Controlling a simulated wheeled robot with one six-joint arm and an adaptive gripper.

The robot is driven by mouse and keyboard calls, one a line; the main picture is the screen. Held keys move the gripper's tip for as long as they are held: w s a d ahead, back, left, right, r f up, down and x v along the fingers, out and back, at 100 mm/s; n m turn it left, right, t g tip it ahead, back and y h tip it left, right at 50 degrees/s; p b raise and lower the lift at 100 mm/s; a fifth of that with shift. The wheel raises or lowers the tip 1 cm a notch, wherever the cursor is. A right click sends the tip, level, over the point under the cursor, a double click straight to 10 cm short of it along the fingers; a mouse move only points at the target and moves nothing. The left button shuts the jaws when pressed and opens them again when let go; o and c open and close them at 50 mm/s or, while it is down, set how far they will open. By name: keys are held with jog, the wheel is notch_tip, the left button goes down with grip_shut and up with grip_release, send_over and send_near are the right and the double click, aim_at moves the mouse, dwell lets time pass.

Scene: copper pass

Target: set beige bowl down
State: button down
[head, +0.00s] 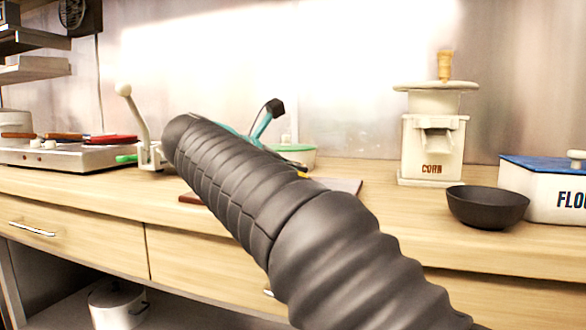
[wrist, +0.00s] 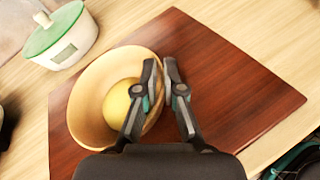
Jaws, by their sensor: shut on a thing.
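The beige bowl (wrist: 88,92) is in the wrist view, left of the middle, with a round yellow thing (wrist: 117,105) inside it. My gripper (wrist: 161,72) is shut on the bowl's right rim, one finger inside and one outside. The bowl is over the left part of a reddish-brown board (wrist: 225,85); I cannot tell whether it touches the board. In the head view my arm hides the bowl and most of the gripper.
A white pot with a green lid (wrist: 62,42) stands beyond the board. On the counter are a corn grinder (head: 433,140), a dark bowl (head: 487,207) and a flour box (head: 545,190) at right, and a hot plate (head: 65,154) at left. The board's right part is bare.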

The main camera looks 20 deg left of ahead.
jog(key=shift+f, duration=0.15)
jog(key=c, duration=1.2)
grip_release()
jog(key=shift+s, duration=0.1)
